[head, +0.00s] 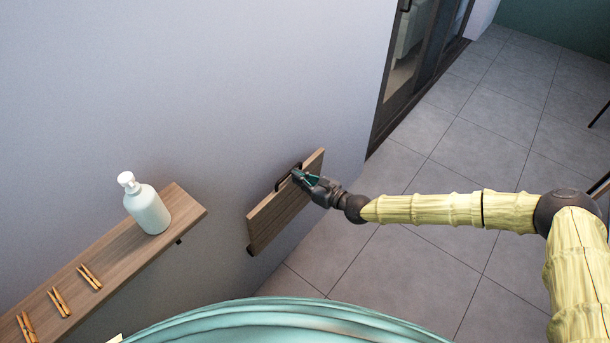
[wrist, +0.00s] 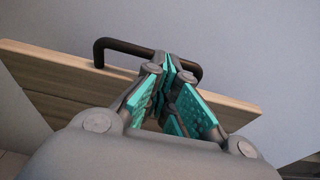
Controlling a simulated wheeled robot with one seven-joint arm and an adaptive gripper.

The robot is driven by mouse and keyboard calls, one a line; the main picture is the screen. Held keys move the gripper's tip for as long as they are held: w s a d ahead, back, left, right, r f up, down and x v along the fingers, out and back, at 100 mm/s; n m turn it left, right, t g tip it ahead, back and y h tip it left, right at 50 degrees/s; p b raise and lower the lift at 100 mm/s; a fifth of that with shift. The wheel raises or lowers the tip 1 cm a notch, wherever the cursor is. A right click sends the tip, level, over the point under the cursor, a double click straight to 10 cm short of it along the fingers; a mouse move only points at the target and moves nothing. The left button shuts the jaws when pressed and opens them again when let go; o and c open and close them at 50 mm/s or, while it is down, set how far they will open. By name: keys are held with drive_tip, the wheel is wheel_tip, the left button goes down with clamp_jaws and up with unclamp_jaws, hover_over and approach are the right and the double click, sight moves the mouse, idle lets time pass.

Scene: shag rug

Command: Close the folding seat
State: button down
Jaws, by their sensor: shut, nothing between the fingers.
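The folding seat (head: 279,213) is a slatted wooden panel on the grey wall in the head view. It stands tilted up close to the wall, its face turned toward me. It also shows in the wrist view (wrist: 60,85), with a dark bar handle (wrist: 118,45) along its upper edge. My gripper (head: 298,175) is at the seat's upper edge by the handle. In the wrist view the teal-padded fingers (wrist: 168,65) come together at the handle's middle and hide part of it. The fingers are shut with nothing between them; whether they touch the handle I cannot tell.
A wooden wall shelf (head: 185,207) to the left holds a white pump bottle (head: 149,209) and several clothespins (head: 90,277). A dark-framed glass door (head: 410,75) stands beyond the seat. The tiled floor (head: 440,145) on the right is mostly clear.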

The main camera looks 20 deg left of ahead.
drive_tip(key=shift+g+h, duration=0.3)
drive_tip(key=shift+h, duration=0.4)
drive_tip(key=shift+w+a+r+p, duration=0.15)
drive_tip(key=shift+w+a+p, duration=0.15)
drive_tip(key=shift+a+p, duration=0.55)
drive_tip(key=shift+w+a+r+p, duration=0.2)
drive_tip(key=shift+a+p, duration=0.35)
drive_tip(key=shift+p, duration=0.5)
drive_tip(key=shift+w+a+r+p, duration=0.1)
drive_tip(key=shift+w+a+p, duration=0.25)
drive_tip(key=shift+a+p, duration=0.5)
drive_tip(key=shift+d, duration=0.1)
drive_tip(key=shift+a+r, duration=0.15)
drive_tip(key=shift+a, duration=0.05)
drive_tip(key=shift+d+r+p, duration=0.1)
drive_tip(key=shift+p, duration=0.25)
drive_tip(key=shift+s+d+r+p, duration=0.1)
drive_tip(key=shift+s+d+p, duration=0.1)
drive_tip(key=shift+d+p, duration=0.4)
drive_tip(key=b+v, duration=0.2)
drive_tip(key=v, duration=1.1)
drive_tip(key=shift+f, duration=0.4)
